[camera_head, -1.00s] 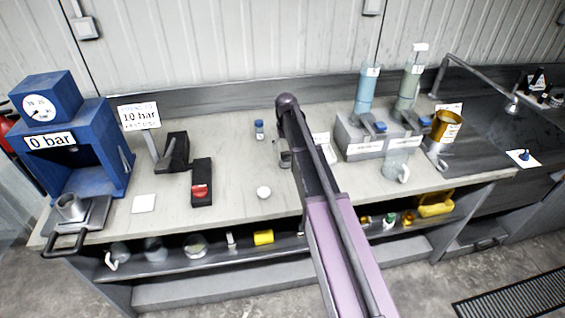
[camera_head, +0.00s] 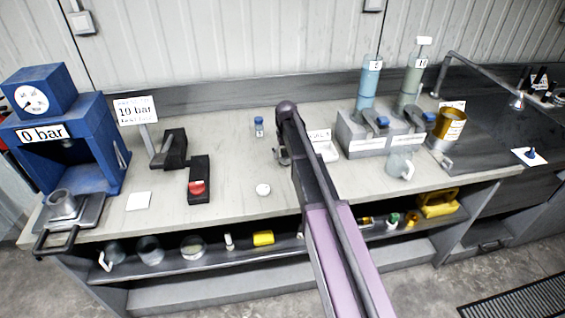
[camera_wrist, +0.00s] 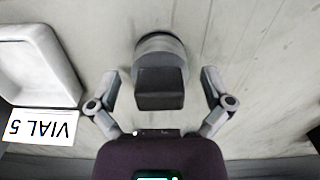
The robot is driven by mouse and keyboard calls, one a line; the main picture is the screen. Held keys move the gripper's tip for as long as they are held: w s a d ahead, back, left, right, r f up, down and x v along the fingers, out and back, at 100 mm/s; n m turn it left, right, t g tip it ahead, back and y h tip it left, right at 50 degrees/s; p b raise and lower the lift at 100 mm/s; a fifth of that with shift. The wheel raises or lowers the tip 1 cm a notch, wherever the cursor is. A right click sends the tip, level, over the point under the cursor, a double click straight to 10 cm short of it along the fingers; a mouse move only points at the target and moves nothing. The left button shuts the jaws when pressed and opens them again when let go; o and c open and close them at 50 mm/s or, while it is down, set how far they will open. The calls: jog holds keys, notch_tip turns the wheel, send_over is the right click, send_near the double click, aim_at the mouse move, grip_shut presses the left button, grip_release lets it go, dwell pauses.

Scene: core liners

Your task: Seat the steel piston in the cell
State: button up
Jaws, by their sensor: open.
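The steel piston (camera_wrist: 160,50), a grey round body with a dark square block on the side nearer the camera, stands on the bench in the wrist view. My gripper (camera_wrist: 160,77) is open, with one finger on each side of the block and a visible gap on both sides. In the head view my arm largely hides the gripper and piston. The likely cell, a grey metal cylinder with an open top (camera_head: 62,203), sits on the handled tray (camera_head: 80,217) of the blue press (camera_head: 65,135) at the far left.
A white tray (camera_wrist: 68,62) with a "VIAL 5" label (camera_wrist: 42,125) lies close beside the piston. The dispenser stand (camera_head: 365,145) is to the right.

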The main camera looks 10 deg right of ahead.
jog(key=shift+f, duration=0.15)
dwell(0.5)
jog(key=c, duration=1.3)
